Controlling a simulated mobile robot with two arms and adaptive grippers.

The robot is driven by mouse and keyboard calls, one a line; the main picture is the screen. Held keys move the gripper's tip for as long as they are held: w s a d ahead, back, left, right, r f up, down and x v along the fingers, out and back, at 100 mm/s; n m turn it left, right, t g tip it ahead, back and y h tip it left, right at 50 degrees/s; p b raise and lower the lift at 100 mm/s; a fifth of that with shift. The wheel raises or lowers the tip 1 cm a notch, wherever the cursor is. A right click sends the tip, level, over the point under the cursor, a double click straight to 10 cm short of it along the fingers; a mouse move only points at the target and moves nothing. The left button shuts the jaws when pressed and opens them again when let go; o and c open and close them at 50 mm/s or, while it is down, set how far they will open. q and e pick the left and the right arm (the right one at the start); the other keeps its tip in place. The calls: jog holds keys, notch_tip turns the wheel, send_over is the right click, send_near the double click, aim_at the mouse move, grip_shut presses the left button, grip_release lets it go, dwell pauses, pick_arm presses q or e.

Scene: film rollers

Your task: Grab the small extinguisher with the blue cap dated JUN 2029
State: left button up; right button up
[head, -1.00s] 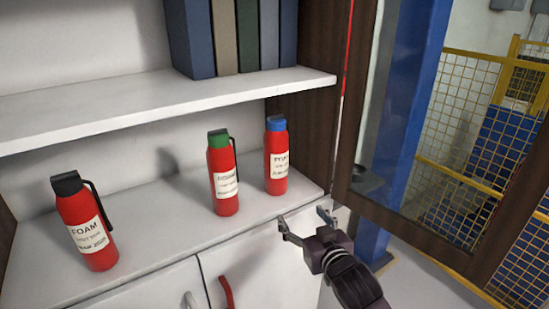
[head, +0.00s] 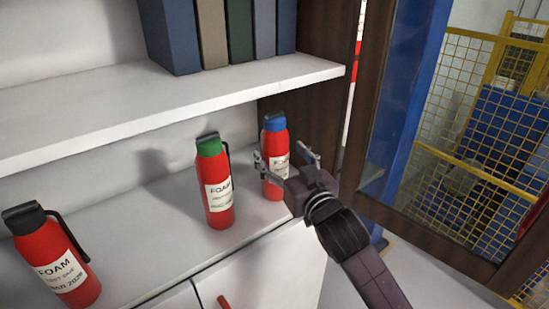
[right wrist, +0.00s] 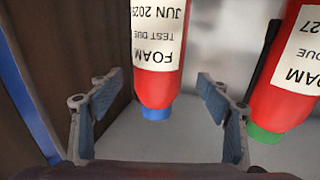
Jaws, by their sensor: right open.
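The blue-capped extinguisher (head: 274,141) stands upright on the lower shelf by the dark side wall. In the right wrist view, which is upside down, its label (right wrist: 157,35) reads FOAM, TEST DUE, JUN 202 and a last digit I cannot read surely. My right gripper (head: 280,155) is open in front of it, pointing at its body. In the right wrist view the extinguisher shows between the two fingers (right wrist: 158,92); I see no contact. The gripper hides part of the label in the head view. My left gripper is not in view.
A green-capped extinguisher (head: 214,180) stands close to the left; it also shows in the right wrist view (right wrist: 287,100). A black-capped one (head: 58,262) stands farther left. The upper shelf (head: 200,105) with binders is above. An open glass door (head: 395,120) is at right.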

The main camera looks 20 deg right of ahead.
jog(key=w, duration=0.1)
jog(key=w+p, duration=0.1)
jog(key=w, duration=0.1)
jog(key=shift+r, duration=0.35)
jog(key=shift+w+a+f, duration=0.1)
jog(key=shift+w+f, duration=0.1)
jog(key=shift+w, duration=0.75)
jog(key=c, duration=0.9)
grip_shut()
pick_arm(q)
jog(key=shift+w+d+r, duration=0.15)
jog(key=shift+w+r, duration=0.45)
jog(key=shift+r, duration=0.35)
pick_arm(e)
jog(key=shift+r, duration=0.15)
